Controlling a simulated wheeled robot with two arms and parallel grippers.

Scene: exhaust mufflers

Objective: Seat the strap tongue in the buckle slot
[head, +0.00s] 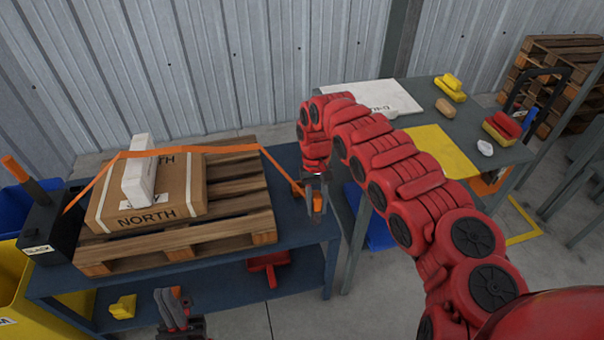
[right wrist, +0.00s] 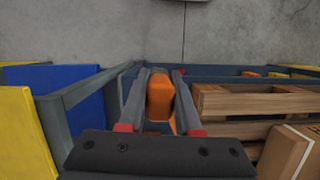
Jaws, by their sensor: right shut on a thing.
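An orange strap (head: 218,149) runs from a black block (head: 48,229) with an orange handle at the left, over a carton and a white bar, and down to the table's right edge. My right gripper (head: 316,195) is shut on an orange piece near the strap's right end, which I take for the strap tongue (right wrist: 160,97); it stands between the two fingers in the right wrist view. No buckle slot can be made out clearly. My left gripper (head: 173,304) is low at the bottom edge, in front of the table, its fingers apart and empty.
The carton (head: 139,215) marked NORTH sits on a wooden pallet (head: 240,206) on the blue table, with the white bar (head: 140,170) on top. A yellow block (head: 123,307) and a red item (head: 269,265) lie on the lower shelf. A second table (head: 465,110) stands at right.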

